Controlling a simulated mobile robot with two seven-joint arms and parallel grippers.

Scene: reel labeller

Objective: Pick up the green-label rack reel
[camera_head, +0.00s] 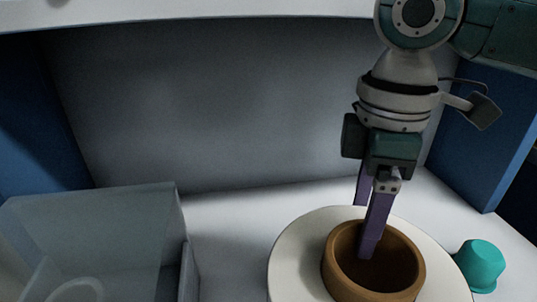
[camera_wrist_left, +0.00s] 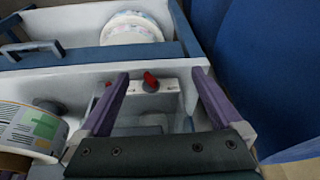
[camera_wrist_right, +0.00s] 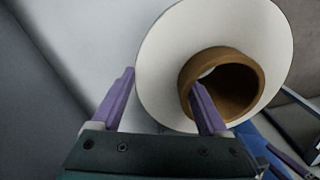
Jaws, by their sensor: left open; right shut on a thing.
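A white reel with a thick brown core (camera_head: 296,251) is low in the head view, and its flat face shows in the right wrist view (camera_wrist_right: 167,55). My right gripper (camera_head: 365,225) is shut across the reel's wall, one finger inside the core and the other outside the rim. No label shows on this reel; its side is mostly hidden. In the left wrist view, a reel with a green label (camera_wrist_left: 30,128) lies at the left edge, partly cut off. My left gripper (camera_wrist_left: 160,76) is open and empty, apart from that reel.
A translucent bin (camera_head: 95,225) stands at left in the head view, and a teal cup-like object (camera_head: 482,264) at right. Blue side panels flank the bay.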

